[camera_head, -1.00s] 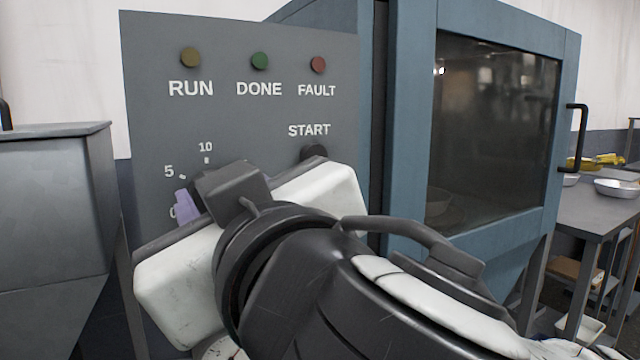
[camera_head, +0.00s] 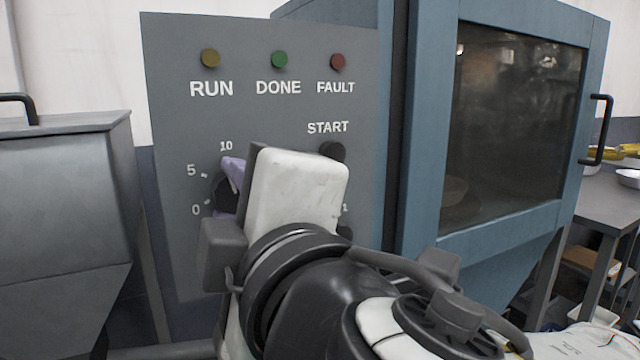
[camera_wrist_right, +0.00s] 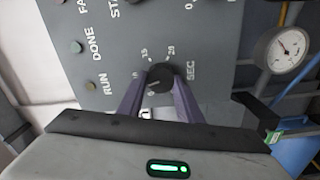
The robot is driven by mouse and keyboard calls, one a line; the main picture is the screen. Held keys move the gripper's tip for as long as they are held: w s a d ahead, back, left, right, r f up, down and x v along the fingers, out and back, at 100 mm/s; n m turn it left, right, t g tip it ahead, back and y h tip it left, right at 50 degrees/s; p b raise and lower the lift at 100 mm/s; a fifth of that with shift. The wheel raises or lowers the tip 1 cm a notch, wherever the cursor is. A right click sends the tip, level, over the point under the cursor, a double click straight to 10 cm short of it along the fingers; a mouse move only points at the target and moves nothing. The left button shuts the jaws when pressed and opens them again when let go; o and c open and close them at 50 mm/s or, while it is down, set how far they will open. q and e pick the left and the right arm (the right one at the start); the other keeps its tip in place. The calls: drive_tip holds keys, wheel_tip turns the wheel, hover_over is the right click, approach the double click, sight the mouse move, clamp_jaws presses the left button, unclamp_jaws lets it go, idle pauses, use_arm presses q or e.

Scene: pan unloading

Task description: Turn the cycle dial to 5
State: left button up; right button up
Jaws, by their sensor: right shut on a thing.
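The cycle dial (camera_wrist_right: 159,78) is a black round knob on the grey control panel (camera_head: 170,110). In the wrist view it sits between the two purple fingers of my right gripper (camera_wrist_right: 158,90), which is shut on it. In the head view, the right gripper (camera_head: 228,185) covers most of the dial. The marks 0, 5 and 10 show along the dial's left and upper side, and 15, 20 and SEC show in the wrist view. I cannot tell surely which mark the dial points at. My left gripper is not in view.
RUN (camera_head: 210,58), DONE (camera_head: 279,60) and FAULT (camera_head: 338,62) lamps sit on top of the panel, unlit. The black START button (camera_head: 332,151) is just above my right gripper. A blue cabinet with a glass door (camera_head: 515,130) stands right, a grey bin (camera_head: 60,200) left.

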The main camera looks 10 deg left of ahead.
drive_tip(key=n+p, duration=0.1)
drive_tip(key=n, duration=0.3)
drive_tip(key=shift+n, duration=0.3)
drive_tip(key=shift+f+n, duration=0.1)
drive_tip(key=shift+n, duration=1.8)
drive_tip(key=shift+p, duration=0.3)
drive_tip(key=o, duration=1)
drive_tip(key=shift+o, duration=0.2)
